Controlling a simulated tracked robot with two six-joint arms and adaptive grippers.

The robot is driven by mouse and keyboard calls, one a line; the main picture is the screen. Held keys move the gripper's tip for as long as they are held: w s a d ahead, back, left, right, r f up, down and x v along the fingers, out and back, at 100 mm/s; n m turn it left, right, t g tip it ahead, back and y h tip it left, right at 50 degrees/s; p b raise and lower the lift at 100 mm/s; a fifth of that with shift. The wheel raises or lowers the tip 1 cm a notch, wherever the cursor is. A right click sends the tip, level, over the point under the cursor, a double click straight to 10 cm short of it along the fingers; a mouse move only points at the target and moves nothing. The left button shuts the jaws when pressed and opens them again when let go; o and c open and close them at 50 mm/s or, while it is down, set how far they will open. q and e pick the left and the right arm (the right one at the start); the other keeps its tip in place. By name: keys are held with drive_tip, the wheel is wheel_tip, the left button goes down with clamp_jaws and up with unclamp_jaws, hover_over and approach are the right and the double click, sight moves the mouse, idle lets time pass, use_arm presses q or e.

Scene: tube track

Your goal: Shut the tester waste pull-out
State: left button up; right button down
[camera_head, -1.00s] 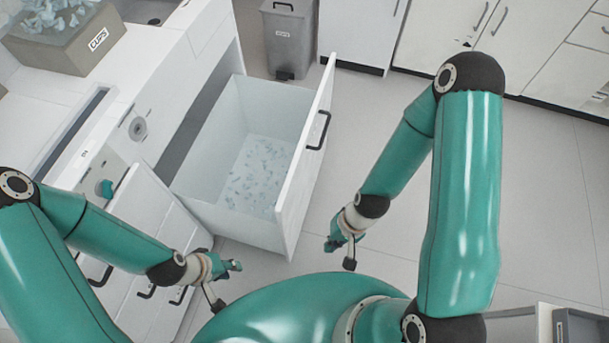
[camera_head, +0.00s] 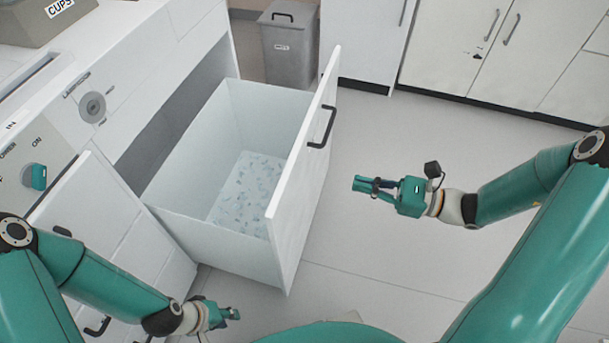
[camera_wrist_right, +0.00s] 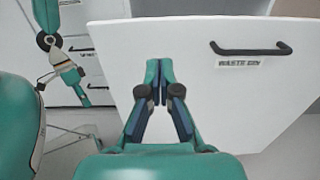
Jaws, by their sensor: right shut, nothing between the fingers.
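The tester waste pull-out is a deep white drawer (camera_head: 235,230) standing open from the cabinet, with small pale scraps on its floor. Its front panel (camera_head: 300,205) has a dark bar handle (camera_head: 322,127); in the right wrist view the panel (camera_wrist_right: 225,95) carries a label reading WASTE BIN under the handle (camera_wrist_right: 252,49). My right gripper (camera_head: 358,185) is shut and empty, to the right of the panel, pointing at it with a visible gap. It also shows in the right wrist view (camera_wrist_right: 160,65). My left gripper (camera_head: 232,313) is low, near the drawer's bottom front corner; its jaws are too small to judge.
A grey bin (camera_head: 288,50) stands behind the drawer. White cabinets (camera_head: 500,45) line the back. A panel with a dial (camera_head: 92,106) and a teal knob (camera_head: 36,177) is at left, with a CUPS box (camera_head: 35,20) above. The floor (camera_head: 440,125) right of the drawer is clear.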

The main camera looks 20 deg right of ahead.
sight(294, 169)
drive_tip(key=b+x, duration=0.1)
drive_tip(key=x, duration=1.1)
drive_tip(key=shift+w+a+b, duration=0.1)
drive_tip(key=shift+a+b, duration=0.15)
drive_tip(key=shift+b, duration=0.1)
